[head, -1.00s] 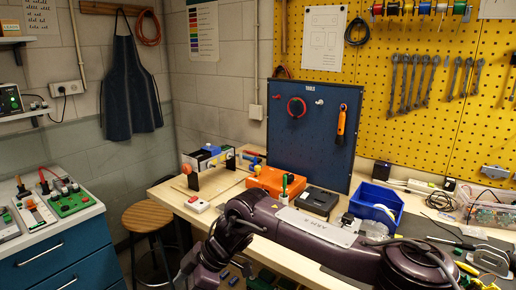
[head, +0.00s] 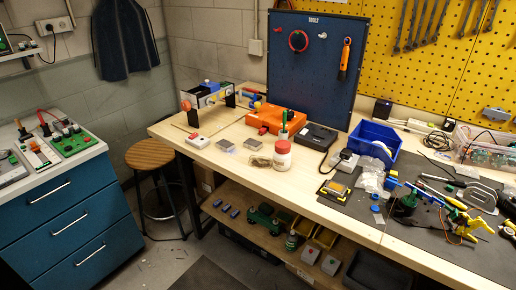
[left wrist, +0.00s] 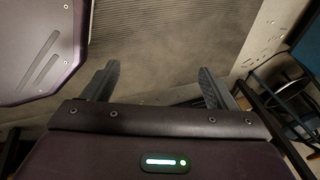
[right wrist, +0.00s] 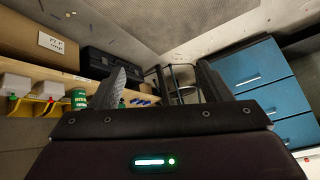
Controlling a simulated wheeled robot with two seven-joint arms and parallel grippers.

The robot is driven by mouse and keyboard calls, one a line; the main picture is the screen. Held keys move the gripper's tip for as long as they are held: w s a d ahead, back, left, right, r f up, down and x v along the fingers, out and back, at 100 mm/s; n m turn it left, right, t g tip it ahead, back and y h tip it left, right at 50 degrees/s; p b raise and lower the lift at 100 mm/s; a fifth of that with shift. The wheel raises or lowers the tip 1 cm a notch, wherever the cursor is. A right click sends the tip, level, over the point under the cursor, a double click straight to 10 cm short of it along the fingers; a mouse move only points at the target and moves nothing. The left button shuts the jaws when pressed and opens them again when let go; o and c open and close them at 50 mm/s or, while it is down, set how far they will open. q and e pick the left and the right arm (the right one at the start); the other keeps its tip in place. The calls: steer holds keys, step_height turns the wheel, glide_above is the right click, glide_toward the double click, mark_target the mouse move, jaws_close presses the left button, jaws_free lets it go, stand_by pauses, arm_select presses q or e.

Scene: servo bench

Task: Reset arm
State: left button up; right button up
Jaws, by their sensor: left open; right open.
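My left gripper (left wrist: 160,85) shows in the left wrist view with its two fingers spread and nothing between them, above a grey ribbed floor mat. My right gripper (right wrist: 160,85) shows in the right wrist view with its fingers apart and empty, facing the lower shelf, the stool and the blue drawers. Neither gripper nor arm shows in the head view. The workbench (head: 290,185) stands clear of both grippers.
A wooden stool (head: 150,155) stands between bench and blue drawer cabinet (head: 65,230). Floor (head: 165,262) is open in front.

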arm_select(q)
steer(key=s+f+n+g, duration=0.3)
steer(key=s+n, duration=0.3)
steer(key=s, duration=0.8)
steer(key=shift+f, duration=0.55)
arm_select(e)
steer(key=s+d+f+m+g+h, duration=0.1)
steer(key=s+d+f, duration=0.2)
steer(key=s, duration=0.6)
steer(key=s+d+f+g+h, duration=0.2)
steer(key=s+d+f, duration=0.1)
steer(key=s+d, duration=0.5)
steer(key=s+d+f+m+g+h, duration=0.1)
steer(key=s+d+f, duration=0.3)
steer(key=s, duration=0.8)
steer(key=shift+d+m+h, duration=0.3)
steer(key=shift+d+h, duration=0.2)
steer(key=shift+d, duration=0.3)
